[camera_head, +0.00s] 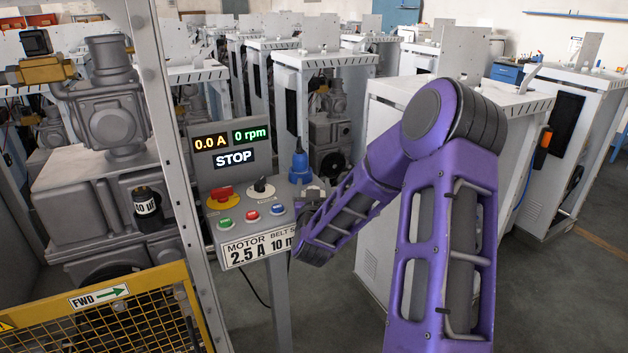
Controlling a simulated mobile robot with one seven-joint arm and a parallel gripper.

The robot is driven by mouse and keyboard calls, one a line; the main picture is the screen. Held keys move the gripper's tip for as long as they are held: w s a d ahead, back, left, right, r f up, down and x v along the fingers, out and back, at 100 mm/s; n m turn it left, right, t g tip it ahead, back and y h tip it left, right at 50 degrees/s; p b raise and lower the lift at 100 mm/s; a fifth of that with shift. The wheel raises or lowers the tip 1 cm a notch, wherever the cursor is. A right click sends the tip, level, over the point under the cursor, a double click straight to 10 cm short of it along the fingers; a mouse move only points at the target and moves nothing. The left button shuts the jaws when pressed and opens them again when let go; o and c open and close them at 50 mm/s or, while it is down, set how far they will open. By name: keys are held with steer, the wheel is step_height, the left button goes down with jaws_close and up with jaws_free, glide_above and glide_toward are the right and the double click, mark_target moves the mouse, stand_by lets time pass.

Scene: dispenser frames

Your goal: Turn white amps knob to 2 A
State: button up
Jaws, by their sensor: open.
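The control panel (206,184) stands left of centre on a post. Its displays (230,139) read 0.0 A, 0 rpm and STOP. A small rotary knob (261,186) with a white base and a dark top sits on the panel's sloped face; its marks are too small to read. It is the only whitish knob I can make out. My gripper (311,194) is just right of the panel, apart from this knob. It is small and partly hidden by my purple arm, and looks open and empty.
A red switch on yellow (222,197) is left of the knob; green (225,224), red (252,216) and blue (277,209) buttons are below. A blue upright part (299,161) stands at the panel's right. A metal post (170,150) and yellow guard (110,310) bound the left.

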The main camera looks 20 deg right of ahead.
steer(key=shift+w, duration=0.2)
jaws_close()
stand_by(0.4)
